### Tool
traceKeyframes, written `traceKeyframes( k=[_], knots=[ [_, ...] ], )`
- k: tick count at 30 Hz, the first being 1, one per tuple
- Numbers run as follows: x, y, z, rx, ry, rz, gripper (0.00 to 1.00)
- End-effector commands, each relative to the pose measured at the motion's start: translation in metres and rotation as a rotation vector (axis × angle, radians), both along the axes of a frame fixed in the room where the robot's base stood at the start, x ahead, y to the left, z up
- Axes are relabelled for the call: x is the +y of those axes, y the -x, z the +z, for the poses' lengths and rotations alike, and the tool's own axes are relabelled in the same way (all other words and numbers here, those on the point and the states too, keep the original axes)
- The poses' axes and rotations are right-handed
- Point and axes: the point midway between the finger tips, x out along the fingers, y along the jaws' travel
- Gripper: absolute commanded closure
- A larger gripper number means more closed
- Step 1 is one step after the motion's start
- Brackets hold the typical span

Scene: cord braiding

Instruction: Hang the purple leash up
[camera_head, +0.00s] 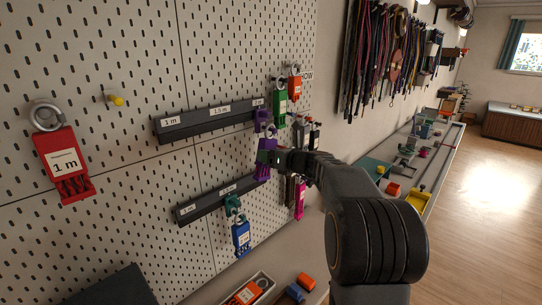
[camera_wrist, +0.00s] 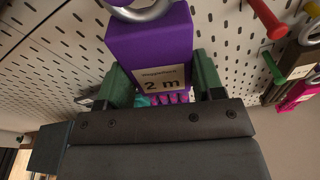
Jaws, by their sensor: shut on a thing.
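The purple leash (camera_head: 266,160) is a purple block with a light label and a grey metal ring on top. In the wrist view the purple leash (camera_wrist: 150,45) stands between my gripper's two dark green fingers, its label reading "2 m". My gripper (camera_head: 277,158) is shut on it, in front of the pegboard. A purple piece (camera_head: 262,115) sits at the right end of the upper dark rail, just above the leash's ring. I cannot tell whether the ring touches it. The ring's top is cut off in the wrist view.
The upper dark rail (camera_head: 208,121) and a lower rail (camera_head: 208,204) carry length labels. A red leash (camera_head: 64,163), a green leash (camera_head: 281,106), an orange leash (camera_head: 295,88) and a blue leash (camera_head: 241,238) hang around. A red peg (camera_wrist: 266,20) sticks out at right.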

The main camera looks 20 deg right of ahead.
Motion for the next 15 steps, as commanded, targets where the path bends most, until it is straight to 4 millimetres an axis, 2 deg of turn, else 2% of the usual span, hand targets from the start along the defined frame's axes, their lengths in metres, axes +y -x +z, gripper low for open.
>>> traceKeyframes(
  k=[4, 5, 13, 15],
  knots=[
    [0.0, 0.0, 0.0007, -0.001, 0.0, 0.0, 0.63],
    [0.0, 0.0, 0.0007, -0.001, 0.0, 0.0, 0.37],
    [0.0001, 0.0, 0.0004, 0.0, 0.0, 0.0, 0.11],
    [0.0001, 0.0, 0.0003, 0.0, 0.0, 0.0, 0.09]
  ],
)
